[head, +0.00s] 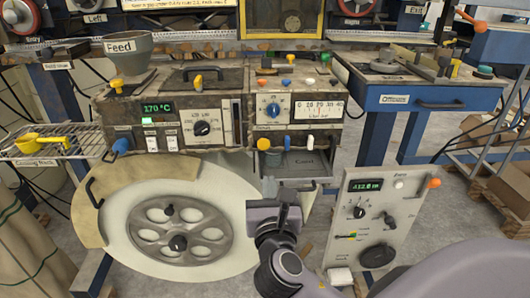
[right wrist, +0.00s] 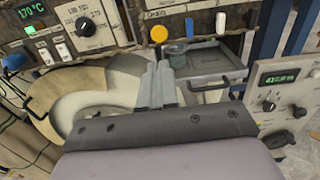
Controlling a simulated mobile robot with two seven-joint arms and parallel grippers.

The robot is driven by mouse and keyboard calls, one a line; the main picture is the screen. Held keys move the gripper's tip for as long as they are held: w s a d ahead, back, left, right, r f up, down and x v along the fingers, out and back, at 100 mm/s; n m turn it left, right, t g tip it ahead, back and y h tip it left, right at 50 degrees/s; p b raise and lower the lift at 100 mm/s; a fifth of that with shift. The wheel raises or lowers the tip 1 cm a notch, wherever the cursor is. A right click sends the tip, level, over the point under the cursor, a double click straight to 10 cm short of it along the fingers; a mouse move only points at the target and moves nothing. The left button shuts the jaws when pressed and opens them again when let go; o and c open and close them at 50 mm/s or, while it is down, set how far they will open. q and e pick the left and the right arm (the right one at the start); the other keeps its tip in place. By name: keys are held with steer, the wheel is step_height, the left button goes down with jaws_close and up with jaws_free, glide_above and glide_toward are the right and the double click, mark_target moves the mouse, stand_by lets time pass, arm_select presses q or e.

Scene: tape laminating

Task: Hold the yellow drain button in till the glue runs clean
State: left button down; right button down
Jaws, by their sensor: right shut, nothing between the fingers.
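My right gripper (head: 268,187) is below the button in the head view. In the right wrist view its fingers (right wrist: 158,72) are shut together and empty, with the tips apart from the button. A grey cup-like thing (right wrist: 178,52) sits by the tray below the button. I cannot make out any glue flow. My left gripper is out of view.
An open tray (head: 305,181) juts out below the knobs. A large spoked wheel (head: 180,228) stands at the lower left. A control box (head: 378,222) with a green display stands at the right. A blue bench (head: 405,97) is behind it.

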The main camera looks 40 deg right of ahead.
mark_target(264, 145)
steer(key=x, duration=1.2)
steer(key=shift+w+d+r, duration=0.1)
steer(key=shift+w+d, duration=0.05)
steer(key=shift+w, duration=0.15)
